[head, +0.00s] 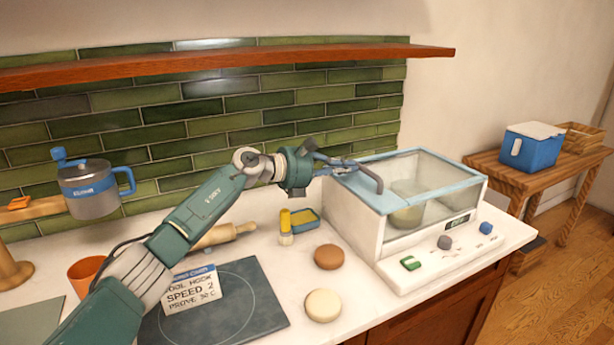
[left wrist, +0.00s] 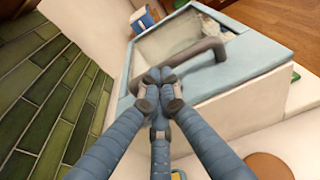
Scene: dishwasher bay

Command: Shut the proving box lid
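The proving box (head: 362,220) is a white box with a clear front, standing on the right of the counter. Its lid (head: 455,172) has a pale blue frame and a clear pane. The lid lies low across the top, and I see no clear gap under it. A dark grey bar handle (head: 368,181) stands on the lid. My left gripper (head: 345,167) is over the lid beside the handle. In the left wrist view, the gripper's fingertips (left wrist: 160,82) are together in front of the handle (left wrist: 200,50); contact is unclear. My right gripper is out of view.
A bowl (head: 407,213) shows inside the box. Two round pieces (head: 328,256), a rolling pin (head: 228,236), a card (head: 192,290) and a dark plate (head: 245,315) are on the counter. A wooden shelf (head: 220,63) runs above. A side table (head: 485,163) holds a blue cooler (head: 532,150).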

